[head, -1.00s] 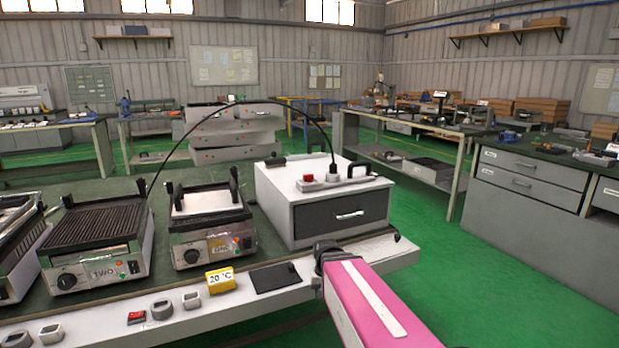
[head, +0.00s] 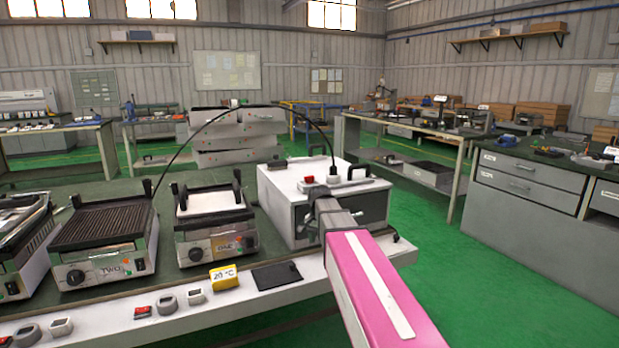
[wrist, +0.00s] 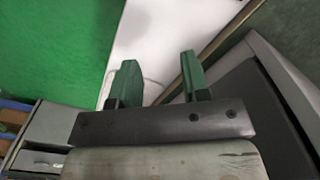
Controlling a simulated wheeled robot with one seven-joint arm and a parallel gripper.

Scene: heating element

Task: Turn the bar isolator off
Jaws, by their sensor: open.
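A white box (head: 285,192) with a dark drawer front stands at the right end of the bench. On its top are a red switch (head: 309,180) and a white plug (head: 333,179) with a black cable. Another red switch (head: 142,312) sits on the bench's front ledge. No label shows which switch is the bar isolator. My gripper (head: 318,192) is in front of the box, near its top front edge, and covers part of the drawer. In the wrist view my gripper (wrist: 158,78) has two green fingers apart, with nothing between them. A white surface (wrist: 150,40) lies beyond them.
Two contact grills, marked TWO (head: 103,240) and ONE (head: 214,225), stand left of the box. A yellow 20 °C display (head: 224,276) and a black pad (head: 277,275) are near the front edge. The cable arches over the bench. Green floor (head: 490,270) is open at right.

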